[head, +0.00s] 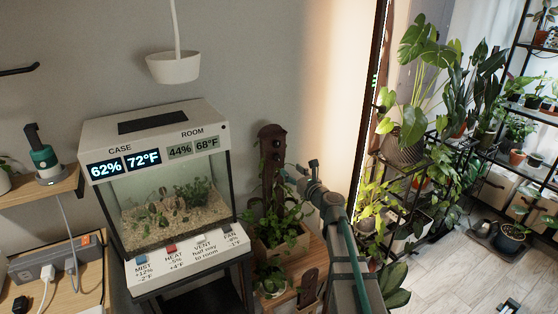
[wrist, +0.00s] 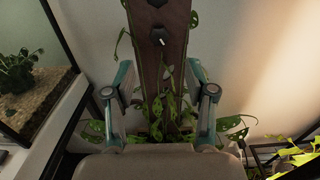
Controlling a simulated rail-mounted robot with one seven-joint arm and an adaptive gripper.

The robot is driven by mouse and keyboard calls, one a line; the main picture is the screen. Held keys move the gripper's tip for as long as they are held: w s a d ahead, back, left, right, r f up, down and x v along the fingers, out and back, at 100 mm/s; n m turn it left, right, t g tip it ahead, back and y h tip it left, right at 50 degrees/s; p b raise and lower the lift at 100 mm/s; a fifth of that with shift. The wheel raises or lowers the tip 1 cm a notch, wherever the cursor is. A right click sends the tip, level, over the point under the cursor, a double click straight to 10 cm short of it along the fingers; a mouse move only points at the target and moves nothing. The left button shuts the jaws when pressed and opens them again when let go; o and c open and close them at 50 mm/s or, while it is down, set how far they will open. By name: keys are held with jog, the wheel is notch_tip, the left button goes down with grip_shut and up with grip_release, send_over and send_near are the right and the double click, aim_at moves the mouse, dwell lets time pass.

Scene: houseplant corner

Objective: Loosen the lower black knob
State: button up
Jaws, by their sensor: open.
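The lower black knob (wrist: 159,40), with a pale mark on it, sits on a dark brown upright board (wrist: 174,70) in the wrist view. Another black knob (wrist: 157,2) shows above it at the picture's top edge. The board (head: 269,133) also stands against the wall in the head view, where its knobs are small. My gripper (wrist: 161,76) is open and empty. In the wrist view its fingers are spread either side of the board's lower part, with the lower knob above and between them. In the head view my gripper (head: 300,172) is just right of the board.
Leafy vines (wrist: 172,108) climb the board's lower part between my fingers, from a wooden planter (head: 283,248). A glass terrarium case (head: 165,190) stands to the left. Shelves of houseplants (head: 425,150) stand to the right. A white lamp (head: 173,67) hangs above.

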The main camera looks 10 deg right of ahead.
aim_at(278, 159)
jog(key=p+x, duration=0.1)
jog(key=x, duration=0.9)
jog(key=shift+f, duration=0.1)
grip_shut()
